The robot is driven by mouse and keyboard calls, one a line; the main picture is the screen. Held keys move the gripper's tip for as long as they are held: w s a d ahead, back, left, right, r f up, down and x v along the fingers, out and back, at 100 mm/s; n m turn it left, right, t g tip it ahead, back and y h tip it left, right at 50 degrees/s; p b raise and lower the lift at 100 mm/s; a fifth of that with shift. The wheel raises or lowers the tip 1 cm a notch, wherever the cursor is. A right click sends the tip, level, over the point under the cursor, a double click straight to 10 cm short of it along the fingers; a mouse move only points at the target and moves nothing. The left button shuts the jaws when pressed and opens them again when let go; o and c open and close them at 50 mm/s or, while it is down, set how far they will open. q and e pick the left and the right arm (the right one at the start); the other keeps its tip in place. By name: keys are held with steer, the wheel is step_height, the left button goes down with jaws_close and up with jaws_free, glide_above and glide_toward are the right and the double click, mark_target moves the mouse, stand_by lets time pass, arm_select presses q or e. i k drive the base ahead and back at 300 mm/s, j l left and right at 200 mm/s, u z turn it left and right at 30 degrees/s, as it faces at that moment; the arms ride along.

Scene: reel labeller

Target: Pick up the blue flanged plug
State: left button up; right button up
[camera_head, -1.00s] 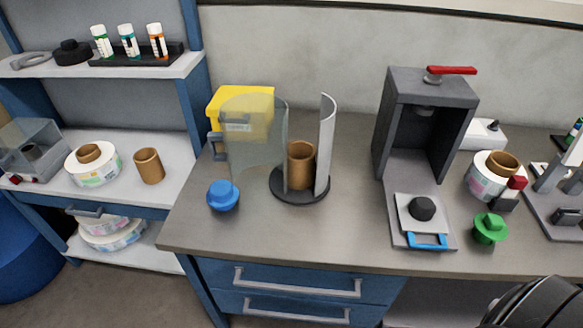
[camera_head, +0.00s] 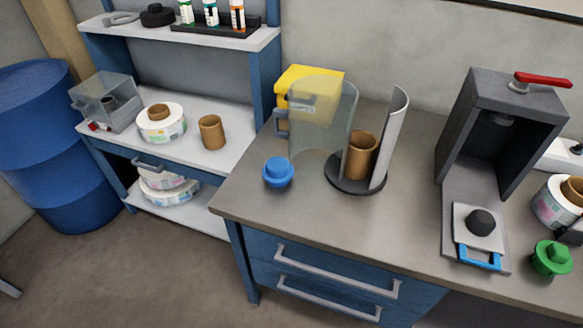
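The blue flanged plug (camera_head: 278,172) sits upright on the grey bench top, near its left end. It has a wide round flange and a narrower raised top. It stands clear of other things, just left of the round dark base of the guarded spindle. Neither of my grippers is in view.
A brown core (camera_head: 361,155) stands on a dark round base (camera_head: 356,186) between a clear curved guard (camera_head: 328,122) and a grey one. A yellow bin (camera_head: 308,85) is behind. A grey press (camera_head: 500,135) and green plug (camera_head: 552,258) are right. The bench front is clear.

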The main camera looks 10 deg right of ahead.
mark_target(278, 171)
steer(key=z, duration=0.5)
steer(key=i+j+z, duration=0.15)
steer(key=j+z, duration=0.2)
steer(key=i+j+z, duration=0.1)
steer(key=j+z, duration=0.55)
steer(key=i, duration=0.05)
